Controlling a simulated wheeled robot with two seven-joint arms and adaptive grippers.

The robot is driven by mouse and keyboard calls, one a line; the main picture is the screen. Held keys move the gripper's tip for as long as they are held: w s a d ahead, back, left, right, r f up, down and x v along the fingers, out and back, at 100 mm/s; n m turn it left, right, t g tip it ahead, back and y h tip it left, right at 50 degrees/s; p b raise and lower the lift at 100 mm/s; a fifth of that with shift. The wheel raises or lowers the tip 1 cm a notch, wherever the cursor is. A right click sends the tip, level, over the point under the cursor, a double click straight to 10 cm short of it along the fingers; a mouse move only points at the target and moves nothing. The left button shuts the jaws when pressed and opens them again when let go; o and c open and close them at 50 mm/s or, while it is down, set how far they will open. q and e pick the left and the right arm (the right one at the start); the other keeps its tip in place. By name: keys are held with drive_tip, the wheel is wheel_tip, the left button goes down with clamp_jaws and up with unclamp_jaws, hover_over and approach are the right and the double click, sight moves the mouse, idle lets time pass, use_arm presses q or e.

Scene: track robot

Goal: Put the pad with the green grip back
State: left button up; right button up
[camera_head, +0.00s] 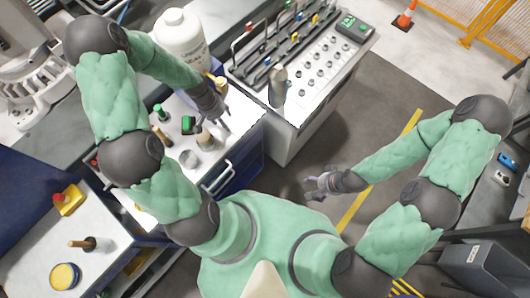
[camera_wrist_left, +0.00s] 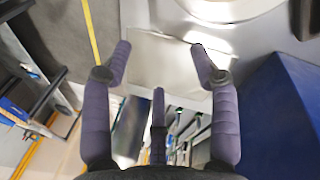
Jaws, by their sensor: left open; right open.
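Two green items stand on the white bench top (camera_head: 226,140) in the head view: a blocky dark-and-green one (camera_head: 188,124) and a small green grip (camera_head: 158,109) behind it to the left. I cannot tell which belongs to the pad, and no pad face shows clearly. My left gripper (camera_head: 220,121) hangs over this bench, to the right of both green items, apart from them. In the left wrist view its fingers (camera_wrist_left: 161,58) are spread with nothing between them. My right gripper (camera_head: 322,186) is open and empty over the floor, right of the bench.
A large white bottle (camera_head: 182,42) stands at the back. A round metal dish (camera_head: 188,160) and wooden-handled tools (camera_head: 203,139) share the bench. A console (camera_head: 318,75) with levers and knobs stands right of it. A yellow tin (camera_head: 65,275) sits front left.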

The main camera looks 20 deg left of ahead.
use_arm(q)
drive_tip(key=s+d+f, duration=0.3)
drive_tip(key=d, duration=0.4)
drive_tip(key=s+d+f+h, duration=0.1)
drive_tip(key=s+d+f, duration=0.1)
drive_tip(key=s+d, duration=0.2)
drive_tip(key=s+d+f, duration=0.3)
drive_tip(key=s+d, duration=0.1)
drive_tip(key=d, duration=0.6)
drive_tip(key=shift+f+m+h, duration=0.3)
drive_tip(key=shift+m+h, duration=0.1)
drive_tip(key=shift+s, duration=0.1)
wheel_tip(320, 180, down, 15)
drive_tip(key=b, duration=1.4)
drive_tip(key=shift+b, duration=0.4)
drive_tip(key=shift+r, duration=0.1)
